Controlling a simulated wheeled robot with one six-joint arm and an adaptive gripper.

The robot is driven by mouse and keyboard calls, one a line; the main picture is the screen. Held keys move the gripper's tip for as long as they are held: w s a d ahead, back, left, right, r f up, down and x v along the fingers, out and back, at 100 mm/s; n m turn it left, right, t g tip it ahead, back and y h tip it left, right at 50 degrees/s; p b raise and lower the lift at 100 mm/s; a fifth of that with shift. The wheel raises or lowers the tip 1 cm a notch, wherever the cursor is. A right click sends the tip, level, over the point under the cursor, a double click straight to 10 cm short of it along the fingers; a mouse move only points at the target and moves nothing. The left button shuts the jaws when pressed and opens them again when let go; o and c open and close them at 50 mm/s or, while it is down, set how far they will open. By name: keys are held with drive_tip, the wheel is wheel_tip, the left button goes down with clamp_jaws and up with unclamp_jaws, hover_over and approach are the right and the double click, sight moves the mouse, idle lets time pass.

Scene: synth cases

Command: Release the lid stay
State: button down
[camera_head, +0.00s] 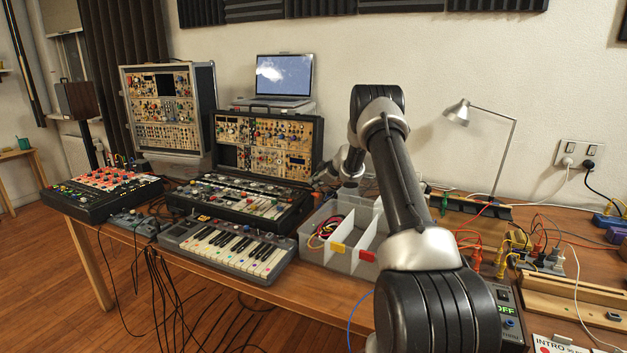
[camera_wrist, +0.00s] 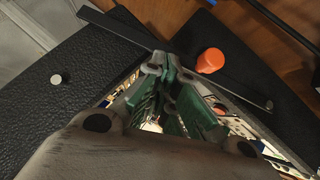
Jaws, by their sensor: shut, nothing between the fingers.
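The open synth case (camera_head: 243,121) stands on the table in the head view, its module-filled lid raised behind the lower half. In the wrist view a flat dark bar, seemingly the lid stay (camera_wrist: 243,88), runs diagonally across the case's black side panels. An orange knob (camera_wrist: 210,61) sits right beside it. My gripper (camera_wrist: 168,66) is shut and empty, its green-padded fingers meeting near the bar, left of the knob. Whether the fingertips touch the bar cannot be told. In the head view my gripper (camera_head: 326,180) is at the case's right side, partly hidden by my arm.
A small keyboard (camera_head: 233,247) sits in front of the case. A divided clear bin (camera_head: 312,250) with cables stands to its right. A laptop (camera_head: 284,76) is behind the lid, a tall modular case (camera_head: 166,106) to the left. A lamp (camera_head: 458,112) stands at the right.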

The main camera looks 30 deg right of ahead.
drive_tip(key=shift+w+d+f+y, duration=0.2)
drive_tip(key=shift+d+f+y, duration=0.1)
drive_tip(key=shift+f, duration=0.2)
drive_tip(key=shift+w+f+m+g, duration=0.1)
drive_tip(key=shift+f+m+g, duration=0.2)
drive_tip(key=shift+g, duration=0.1)
drive_tip(key=v, duration=1.2)
drive_tip(key=shift+d, duration=0.15)
